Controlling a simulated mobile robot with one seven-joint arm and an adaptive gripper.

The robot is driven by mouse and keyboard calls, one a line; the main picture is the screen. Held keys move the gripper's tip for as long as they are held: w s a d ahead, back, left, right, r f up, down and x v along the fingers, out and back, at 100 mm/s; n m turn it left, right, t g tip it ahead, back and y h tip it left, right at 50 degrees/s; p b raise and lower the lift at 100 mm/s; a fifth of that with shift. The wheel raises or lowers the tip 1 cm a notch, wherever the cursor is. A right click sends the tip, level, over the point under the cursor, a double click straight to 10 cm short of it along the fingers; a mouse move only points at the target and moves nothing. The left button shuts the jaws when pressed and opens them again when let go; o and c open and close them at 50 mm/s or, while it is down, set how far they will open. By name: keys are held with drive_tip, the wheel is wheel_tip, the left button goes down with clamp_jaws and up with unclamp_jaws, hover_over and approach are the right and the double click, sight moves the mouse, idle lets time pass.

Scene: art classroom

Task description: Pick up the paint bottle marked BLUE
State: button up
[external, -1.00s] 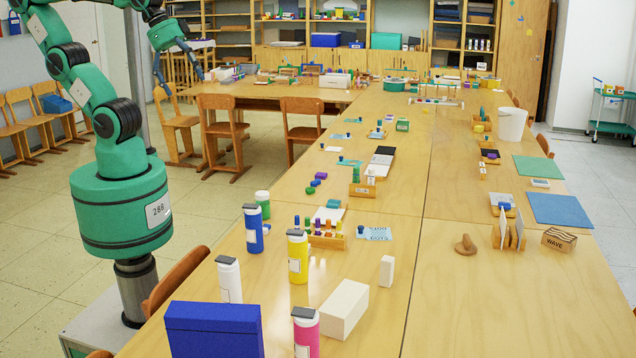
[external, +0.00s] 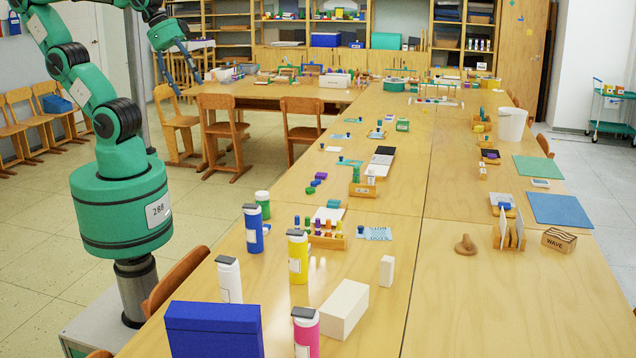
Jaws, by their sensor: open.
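A blue bottle (external: 254,228) with a dark cap and a white label stands upright on the near left part of the table (external: 480,310). No word can be read on its label. Around it stand a green bottle (external: 263,205) with a white cap, a white bottle (external: 229,279), a yellow bottle (external: 298,257) and a pink bottle (external: 306,332). My gripper (external: 178,78) is open and empty at the upper left, high above the floor and well apart from the bottles.
A dark blue box (external: 214,330) stands at the near edge, in front of the white bottle. A white block (external: 344,309) lies right of the pink bottle. A rack of small coloured pieces (external: 327,240) sits behind the yellow bottle. A chair (external: 178,278) touches the left side.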

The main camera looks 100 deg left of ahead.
drive_tip(key=g+p, duration=0.2)
drive_tip(key=g, duration=0.4)
hover_over(252, 205)
drive_tip(key=shift+m, duration=0.4)
wheel_tip(252, 205, down, 29)
drive_tip(key=shift+r, duration=0.15)
drive_tip(key=shift+f, duration=0.35)
drive_tip(key=shift+f+b, duration=0.8)
drive_tip(key=shift+f, duration=3.5)
